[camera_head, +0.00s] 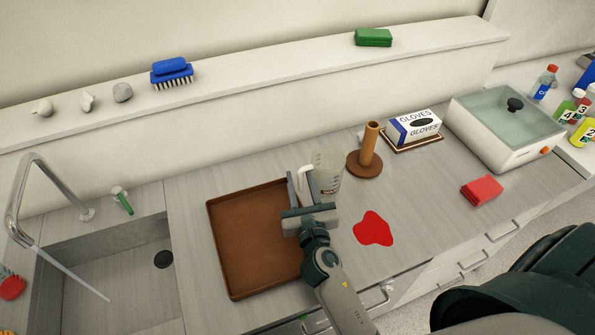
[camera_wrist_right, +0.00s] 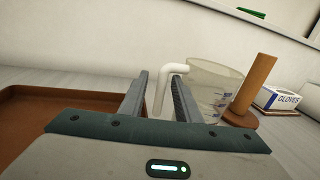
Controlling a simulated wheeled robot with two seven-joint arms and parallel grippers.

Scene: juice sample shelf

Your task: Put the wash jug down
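The wash jug (camera_head: 329,171), a clear measuring jug with a white handle (camera_head: 306,178), appears to stand upright on the counter between the brown tray and a wooden post. It also shows in the right wrist view (camera_wrist_right: 213,86). My right gripper (camera_head: 304,188) is at the handle side of the jug. In the right wrist view its two fingers (camera_wrist_right: 160,100) stand apart on either side of the white handle (camera_wrist_right: 160,90), with small gaps visible, so it looks open around the handle. The jug's base is partly hidden by the gripper. My left gripper is out of view.
The brown tray (camera_head: 228,250) lies left of my right arm, beside the sink (camera_head: 110,300). The wooden post (camera_head: 368,150), a glove box (camera_head: 413,127) and a lidded white bath (camera_head: 505,130) stand right. A red puddle (camera_head: 373,229) and red cloth (camera_head: 482,189) lie on the counter.

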